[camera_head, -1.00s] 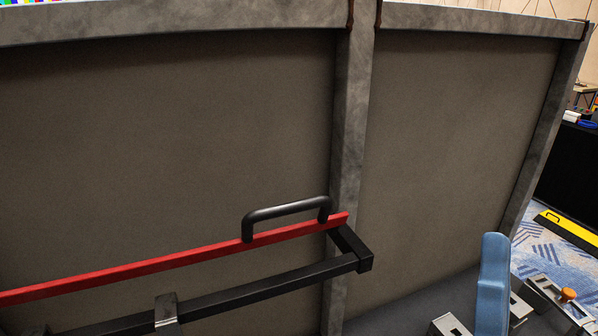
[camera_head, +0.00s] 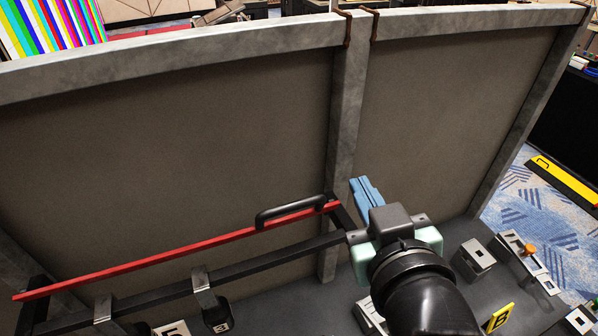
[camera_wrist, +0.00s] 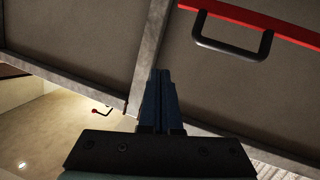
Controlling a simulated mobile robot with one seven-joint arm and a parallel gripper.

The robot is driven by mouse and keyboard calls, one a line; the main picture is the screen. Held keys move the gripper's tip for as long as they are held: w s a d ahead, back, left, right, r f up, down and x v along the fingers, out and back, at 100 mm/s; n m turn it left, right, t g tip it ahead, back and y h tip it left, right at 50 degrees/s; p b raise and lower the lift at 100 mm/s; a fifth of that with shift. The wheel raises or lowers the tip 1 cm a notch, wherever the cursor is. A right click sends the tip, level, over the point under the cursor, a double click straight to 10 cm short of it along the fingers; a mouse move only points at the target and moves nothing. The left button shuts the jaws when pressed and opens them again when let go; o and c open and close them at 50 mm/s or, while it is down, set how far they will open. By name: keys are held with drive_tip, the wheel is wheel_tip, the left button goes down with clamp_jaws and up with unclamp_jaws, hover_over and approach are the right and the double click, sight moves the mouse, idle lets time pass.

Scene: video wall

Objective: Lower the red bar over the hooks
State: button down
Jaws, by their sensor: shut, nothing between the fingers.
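The red bar (camera_head: 170,252) runs slantwise across the left panel, above a black frame rail (camera_head: 262,258). Its black handle (camera_head: 291,213) is near the bar's right end. Metal hooks (camera_head: 205,290) sit on the black rail below the bar. My gripper (camera_head: 364,187) is shut and empty, its blue fingers together, to the right of the handle and apart from it. In the wrist view my shut fingers (camera_wrist: 161,82) point up the picture, with the handle (camera_wrist: 228,50) and red bar (camera_wrist: 280,28) to their upper right.
A grey upright post (camera_head: 346,130) stands between two brown panels. Grey metal blocks (camera_head: 478,256) and a yellow "B" marker (camera_head: 498,318) are on the dark floor at lower right. Numbered markers (camera_head: 222,326) lie below the rail.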

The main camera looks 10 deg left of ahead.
sight(298, 207)
drive_tip(key=s+a+r+n+g+y+p, duration=0.1)
drive_tip(key=s+a+g+y, duration=0.2)
drive_tip(key=a, duration=0.2)
drive_tip(key=shift+s+a, duration=0.2)
drive_tip(key=shift+s, duration=0.05)
drive_tip(key=shift+w, duration=0.1)
drive_tip(key=p+x, duration=0.4)
drive_tip(key=x, duration=0.6)
drive_tip(key=shift+s+d+f+p, duration=0.3)
drive_tip(key=shift+s+d+f, duration=0.2)
drive_tip(key=shift+s, duration=0.25)
drive_tip(key=shift+s+d+f+p, duration=0.25)
drive_tip(key=shift+s+d+f, duration=0.3)
drive_tip(key=shift+s, duration=0.2)
drive_tip(key=shift+s+f+b, duration=0.1)
drive_tip(key=shift+f+b, duration=0.1)
drive_tip(key=shift+b, duration=0.35)
